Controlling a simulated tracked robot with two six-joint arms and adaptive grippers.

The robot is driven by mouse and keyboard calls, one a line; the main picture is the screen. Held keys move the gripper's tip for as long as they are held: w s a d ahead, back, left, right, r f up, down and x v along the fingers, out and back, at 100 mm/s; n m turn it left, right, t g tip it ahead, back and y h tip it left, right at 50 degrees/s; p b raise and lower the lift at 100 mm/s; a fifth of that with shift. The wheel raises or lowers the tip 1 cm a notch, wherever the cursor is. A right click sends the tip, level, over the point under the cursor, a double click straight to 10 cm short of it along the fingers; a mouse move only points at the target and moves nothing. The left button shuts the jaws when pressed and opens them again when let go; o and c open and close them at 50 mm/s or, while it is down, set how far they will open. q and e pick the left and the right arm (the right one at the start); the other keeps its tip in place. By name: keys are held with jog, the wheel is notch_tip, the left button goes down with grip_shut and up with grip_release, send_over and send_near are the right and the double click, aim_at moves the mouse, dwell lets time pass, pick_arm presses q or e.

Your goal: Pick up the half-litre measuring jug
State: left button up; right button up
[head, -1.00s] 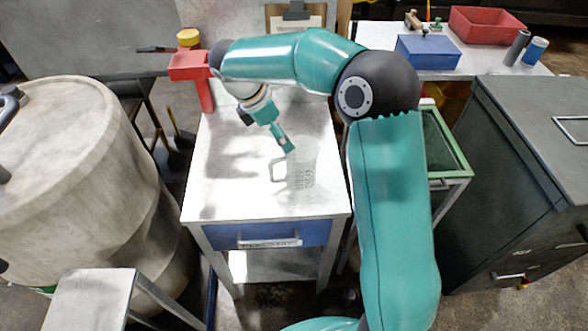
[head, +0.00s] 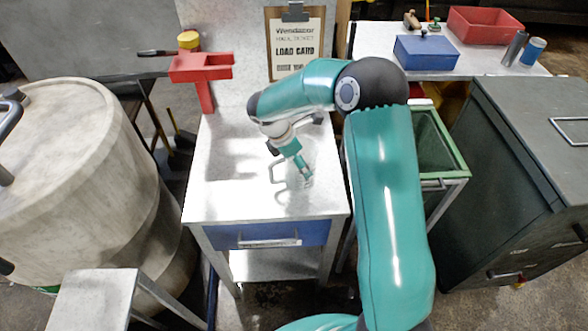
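The measuring jug (head: 290,182) is clear and faint against the pale top of the small workbench (head: 235,200). Its handle points left, and the gripper covers much of its body. My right gripper (head: 307,182) points down at the jug, with its fingertips over the jug's right part in the picture. I cannot tell whether the fingers are inside it, in front of it or touching it, nor how far apart they are. My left gripper is not in view.
A red vise-like block (head: 205,75) stands at the bench's back left. A clipboard (head: 296,45) is behind. A green-rimmed bin (head: 440,150) stands right of the bench, a large pale drum (head: 80,170) left. The bench top left of the jug is clear.

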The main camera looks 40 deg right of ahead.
jog(key=c, duration=0.9)
jog(key=shift+o, duration=0.2)
